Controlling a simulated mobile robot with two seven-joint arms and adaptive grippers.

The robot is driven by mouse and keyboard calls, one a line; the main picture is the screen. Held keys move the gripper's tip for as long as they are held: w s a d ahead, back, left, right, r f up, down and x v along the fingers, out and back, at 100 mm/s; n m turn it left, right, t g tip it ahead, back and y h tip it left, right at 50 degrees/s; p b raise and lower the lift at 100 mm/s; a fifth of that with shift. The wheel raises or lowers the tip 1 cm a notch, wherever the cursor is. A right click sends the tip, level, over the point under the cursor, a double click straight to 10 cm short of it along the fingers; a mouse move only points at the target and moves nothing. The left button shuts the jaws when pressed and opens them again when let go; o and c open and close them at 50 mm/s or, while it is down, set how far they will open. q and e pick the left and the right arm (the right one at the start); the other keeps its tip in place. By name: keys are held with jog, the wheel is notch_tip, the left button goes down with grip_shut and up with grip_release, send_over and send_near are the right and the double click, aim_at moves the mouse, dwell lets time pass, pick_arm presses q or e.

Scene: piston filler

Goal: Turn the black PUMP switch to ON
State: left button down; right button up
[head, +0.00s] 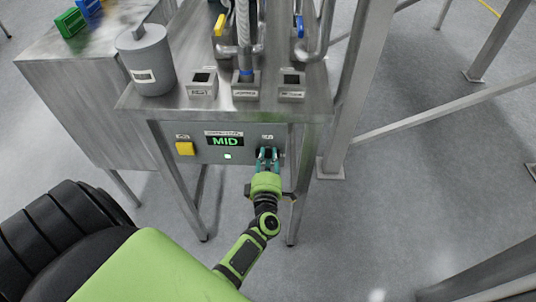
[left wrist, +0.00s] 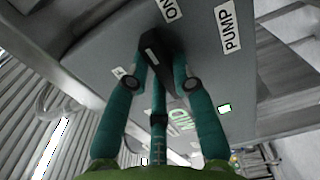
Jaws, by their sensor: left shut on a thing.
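The black PUMP switch (left wrist: 151,52) sits on the grey control panel, with the PUMP label (left wrist: 230,30) and an ON label (left wrist: 169,9) close by in the left wrist view. My left gripper (head: 267,155) reaches the right part of the panel from below in the head view. Its teal fingers are shut on the switch. The fingers hide most of the switch in the head view. A second small label (left wrist: 118,72) is partly covered by a finger. I cannot tell for certain which label the switch points to. My right gripper is not in view.
The panel carries a yellow button (head: 185,149), a green display reading MID (head: 225,141) and a lit green indicator (head: 227,156). Above it, the steel table (head: 215,112) holds a grey lidded container (head: 148,62) and several labelled blocks.

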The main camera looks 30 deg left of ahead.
pick_arm(q)
jog(key=c, duration=1)
grip_release()
jog(key=shift+c, duration=0.2)
jog(key=v, duration=0.7)
jog(key=shift+s, duration=0.25)
jog(key=shift+d, duration=0.1)
